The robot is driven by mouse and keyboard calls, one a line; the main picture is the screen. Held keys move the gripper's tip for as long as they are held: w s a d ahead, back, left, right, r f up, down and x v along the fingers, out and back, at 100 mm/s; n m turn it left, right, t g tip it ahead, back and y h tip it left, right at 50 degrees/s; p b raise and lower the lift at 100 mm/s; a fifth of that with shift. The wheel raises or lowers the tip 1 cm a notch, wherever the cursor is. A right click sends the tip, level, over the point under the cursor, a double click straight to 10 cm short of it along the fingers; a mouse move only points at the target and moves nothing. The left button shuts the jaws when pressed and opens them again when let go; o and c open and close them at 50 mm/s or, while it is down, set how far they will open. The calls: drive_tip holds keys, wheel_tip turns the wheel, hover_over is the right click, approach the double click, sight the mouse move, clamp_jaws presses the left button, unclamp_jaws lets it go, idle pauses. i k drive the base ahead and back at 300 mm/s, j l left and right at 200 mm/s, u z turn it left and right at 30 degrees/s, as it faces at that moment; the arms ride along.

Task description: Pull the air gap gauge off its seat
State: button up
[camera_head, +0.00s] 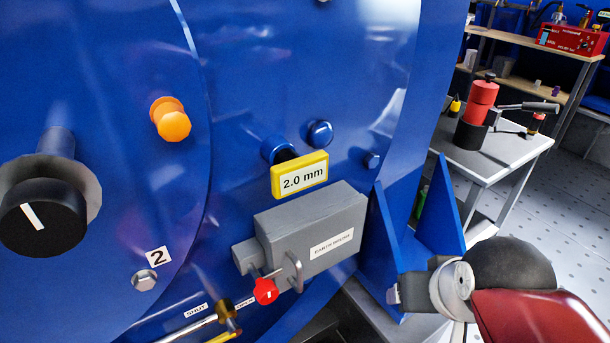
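The air gap gauge (300,175) is a yellow block with a white "2.0 mm" label, on the blue motor face (255,90). A short black part behind it joins a round blue boss (277,149), which looks like its seat. My arm comes in from the lower right, with a dark rounded joint and a red link. A grey and white end part (440,291) shows there, well below and to the right of the gauge and apart from it. My gripper's fingers cannot be made out, so its opening is unclear.
A grey box labelled "EARTH BRUSH" (310,238) sits just below the gauge, with a red knob (265,291). A blue bracket (400,225) stands to the right. An orange knob (171,120) and a black dial (42,218) stick out at the left.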

sight(291, 173)
drive_tip(key=k+j, duration=0.9)
drive_tip(key=k, duration=0.2)
